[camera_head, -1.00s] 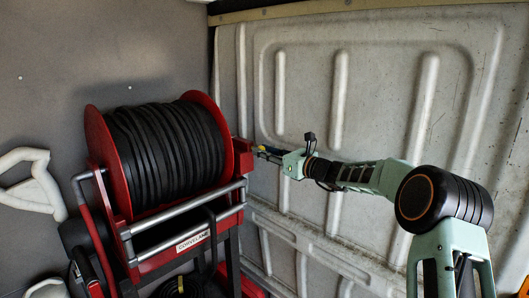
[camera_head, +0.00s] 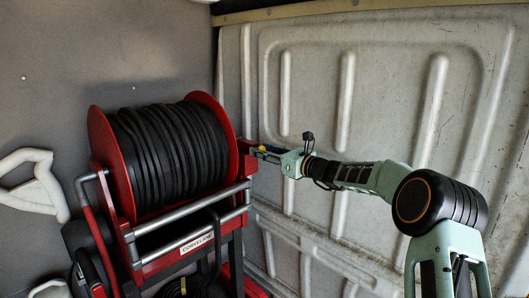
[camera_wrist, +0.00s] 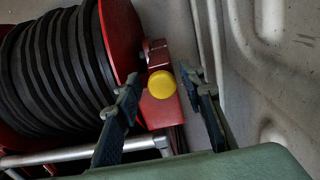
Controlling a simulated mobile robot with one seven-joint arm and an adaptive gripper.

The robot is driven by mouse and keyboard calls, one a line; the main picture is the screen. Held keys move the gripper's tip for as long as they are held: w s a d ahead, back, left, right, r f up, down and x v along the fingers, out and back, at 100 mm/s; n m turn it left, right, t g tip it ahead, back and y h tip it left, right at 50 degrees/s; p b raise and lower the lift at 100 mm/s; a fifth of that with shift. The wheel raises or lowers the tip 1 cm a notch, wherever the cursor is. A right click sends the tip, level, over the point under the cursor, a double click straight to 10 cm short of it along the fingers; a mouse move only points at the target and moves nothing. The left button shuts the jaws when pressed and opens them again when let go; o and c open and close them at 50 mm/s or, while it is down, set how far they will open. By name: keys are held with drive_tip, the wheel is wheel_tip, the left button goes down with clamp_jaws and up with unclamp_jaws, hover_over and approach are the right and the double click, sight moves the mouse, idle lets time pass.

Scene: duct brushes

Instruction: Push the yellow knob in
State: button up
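The round yellow knob (camera_wrist: 162,84) shows in the wrist view on the red bracket at the side of the hose reel. In the head view a small bit of yellow (camera_head: 262,148) shows by my fingertips, mostly hidden. My gripper (camera_wrist: 160,78) is open, with one dark finger to the left of the knob and one to the right. A gap shows between the knob and each finger in the wrist view. How far the fingertips are from the knob in depth, I cannot tell. In the head view my gripper (camera_head: 266,153) is right beside the red bracket (camera_head: 246,158).
The reel (camera_head: 165,150) carries black hose between red flanges on a red frame with grey bars (camera_head: 190,221). A ribbed pale metal wall (camera_head: 380,90) stands close behind and right of my gripper. A white handle (camera_head: 35,185) hangs on the grey wall at left.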

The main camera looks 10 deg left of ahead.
drive_tip(key=shift+d, duration=0.2)
drive_tip(key=v, duration=1.2)
drive_tip(key=shift+a, duration=0.1)
